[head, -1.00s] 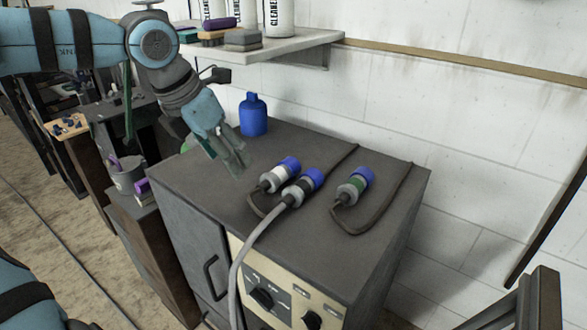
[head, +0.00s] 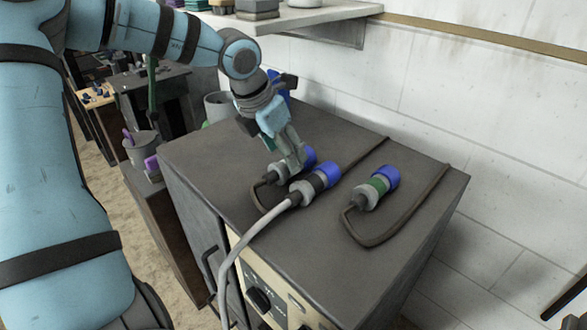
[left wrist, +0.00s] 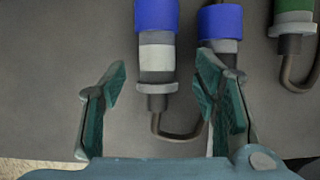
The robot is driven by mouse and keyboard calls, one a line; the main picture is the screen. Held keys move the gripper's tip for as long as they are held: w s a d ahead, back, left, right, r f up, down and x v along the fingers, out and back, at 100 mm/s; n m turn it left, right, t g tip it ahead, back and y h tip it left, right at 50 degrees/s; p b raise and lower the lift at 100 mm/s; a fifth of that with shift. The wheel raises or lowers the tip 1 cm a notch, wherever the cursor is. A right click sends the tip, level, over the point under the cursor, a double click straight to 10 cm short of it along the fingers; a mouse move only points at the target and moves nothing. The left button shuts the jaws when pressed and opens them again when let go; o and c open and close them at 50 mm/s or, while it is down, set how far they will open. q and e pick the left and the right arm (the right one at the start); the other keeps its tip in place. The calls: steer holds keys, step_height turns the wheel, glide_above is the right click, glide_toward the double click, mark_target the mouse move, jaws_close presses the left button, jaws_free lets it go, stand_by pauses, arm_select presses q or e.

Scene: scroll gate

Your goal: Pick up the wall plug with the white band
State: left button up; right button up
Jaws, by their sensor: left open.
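The wall plug with the white band (left wrist: 157,58) has a blue end and grey collar and lies on the cabinet top. The left wrist view shows it plainly, but in the head view my gripper covers its middle; its grey collar (head: 279,173) shows. My left gripper (head: 294,160) is open and pointed down at this plug. In the left wrist view the fingers (left wrist: 160,75) are on either side of the plug's line, with no visible contact. My right gripper is out of view.
A black-banded plug (head: 315,183) with a pale cable lies close on the right, near the right finger. A green-banded plug (head: 377,188) lies farther right. Dark cables loop over the grey cabinet top (head: 215,165). A wall shelf (head: 330,16) is behind.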

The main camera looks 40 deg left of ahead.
arm_select(q)
steer(key=b+x, duration=0.1)
steer(key=x, duration=0.3)
steer(key=shift+w+a+f, duration=0.1)
steer(key=shift+a+f, duration=0.05)
steer(key=shift+f, duration=0.25)
jaws_close()
